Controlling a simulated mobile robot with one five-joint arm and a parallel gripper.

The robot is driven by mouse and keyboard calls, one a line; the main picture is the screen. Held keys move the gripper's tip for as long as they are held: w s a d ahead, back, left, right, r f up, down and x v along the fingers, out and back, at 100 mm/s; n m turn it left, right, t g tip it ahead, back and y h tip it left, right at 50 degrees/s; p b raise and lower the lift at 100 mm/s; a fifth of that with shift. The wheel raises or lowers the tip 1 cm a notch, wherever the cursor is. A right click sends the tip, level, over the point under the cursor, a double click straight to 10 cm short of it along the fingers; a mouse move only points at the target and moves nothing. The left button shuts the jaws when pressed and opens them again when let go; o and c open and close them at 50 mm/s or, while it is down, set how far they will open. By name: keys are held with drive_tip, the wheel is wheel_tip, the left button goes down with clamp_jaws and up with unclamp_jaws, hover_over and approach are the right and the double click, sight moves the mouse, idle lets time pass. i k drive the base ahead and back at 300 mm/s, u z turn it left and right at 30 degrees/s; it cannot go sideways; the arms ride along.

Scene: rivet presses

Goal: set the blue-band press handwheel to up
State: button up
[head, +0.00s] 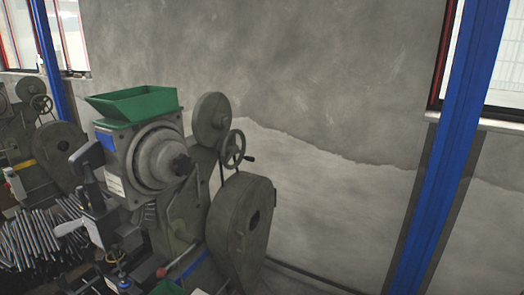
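The near press (180,215) is a grey-green machine with a blue band (105,139) on the left of its head, below a green hopper. Its handwheel (234,149) is a small dark spoked wheel to the right of the head, seen at an angle. The wheel's handle (249,158) sticks out to the right, slightly below the hub. The wheel is unobstructed in this view. I cannot make out my gripper in this view, and nothing is seen touching the wheel.
The green hopper (135,104) tops the press. A large round guard (240,230) stands below the handwheel. A red-knobbed lever (162,272) is at the front. Another press with a yellow band (23,165) stands left, near many metal rods (35,240). A blue post (450,150) rises right.

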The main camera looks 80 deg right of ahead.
sight(231, 148)
drive_tip(key=u, duration=0.5)
drive_tip(key=k, duration=0.1)
drive_tip(key=z, duration=3.2)
drive_tip(key=k, duration=0.95)
drive_tip(key=u, duration=0.15)
drive_tip(key=i, duration=0.9)
drive_tip(key=z, duration=0.1)
